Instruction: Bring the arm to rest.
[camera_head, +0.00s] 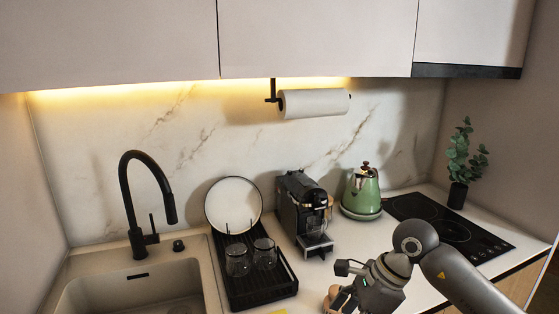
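My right arm comes in from the lower right over the front of the counter. Its gripper (345,281) is in front of the coffee machine, at the bottom of the view. One dark finger points left; the other finger is not clear. A small tan rounded thing (331,299) shows beside the gripper, cut by the bottom edge. I cannot tell whether it is held. My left gripper is not in view.
A black coffee machine (302,213), green kettle (361,192), cooktop (452,228) and potted plant (458,194) stand behind the arm. A dish rack (263,290) holds a plate (233,204) and two glasses. A black faucet (124,196) rises by the sink (100,295).

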